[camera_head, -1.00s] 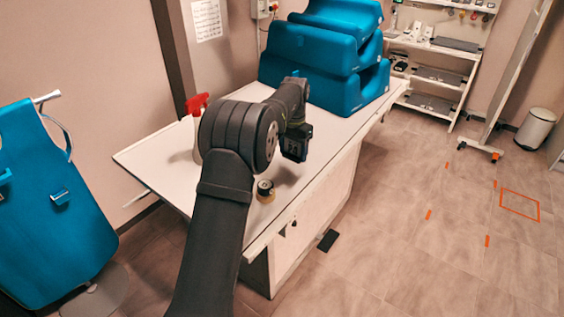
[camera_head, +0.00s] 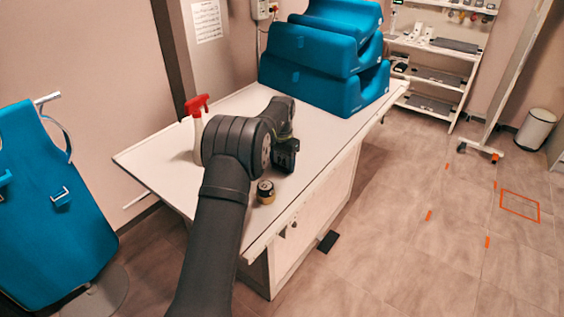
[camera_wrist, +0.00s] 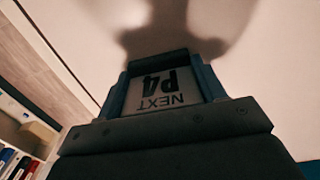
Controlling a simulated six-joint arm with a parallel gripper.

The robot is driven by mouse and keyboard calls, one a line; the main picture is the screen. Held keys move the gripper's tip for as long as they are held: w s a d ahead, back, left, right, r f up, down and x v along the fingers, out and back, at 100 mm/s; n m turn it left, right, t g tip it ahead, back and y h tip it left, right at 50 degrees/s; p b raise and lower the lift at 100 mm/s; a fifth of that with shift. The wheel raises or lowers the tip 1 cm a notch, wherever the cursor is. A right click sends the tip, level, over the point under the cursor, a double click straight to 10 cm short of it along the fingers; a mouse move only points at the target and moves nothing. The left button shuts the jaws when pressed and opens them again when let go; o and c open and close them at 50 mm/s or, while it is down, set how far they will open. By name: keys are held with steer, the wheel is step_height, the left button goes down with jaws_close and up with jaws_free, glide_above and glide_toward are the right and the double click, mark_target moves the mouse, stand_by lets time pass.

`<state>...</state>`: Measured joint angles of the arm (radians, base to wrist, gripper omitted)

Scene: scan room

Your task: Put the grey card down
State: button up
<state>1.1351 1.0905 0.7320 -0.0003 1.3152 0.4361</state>
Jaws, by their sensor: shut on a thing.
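My gripper (camera_head: 285,161) is low over the white table (camera_head: 160,155), to the right of the spray bottle. In the wrist view my gripper (camera_wrist: 168,75) is shut on the grey card (camera_wrist: 168,97), which shows the dark print "NEXT" and "P4" upside down. A dark shadow lies on the pale surface just beyond the fingers. In the head view the card cannot be made out, and whether it touches the table cannot be told.
A white spray bottle with a red head (camera_head: 196,135) stands left of my arm. A roll of tape (camera_head: 265,191) lies near the table's front edge. Blue foam cushions (camera_head: 315,80) are stacked at the table's far end. Some table between gripper and cushions is clear.

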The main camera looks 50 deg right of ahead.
steer(key=o, duration=1)
steer(key=shift+f, duration=0.1)
step_height(320, 180, up, 12)
steer(key=shift+r, duration=0.15)
step_height(320, 180, down, 13)
steer(key=shift+r, duration=2.4)
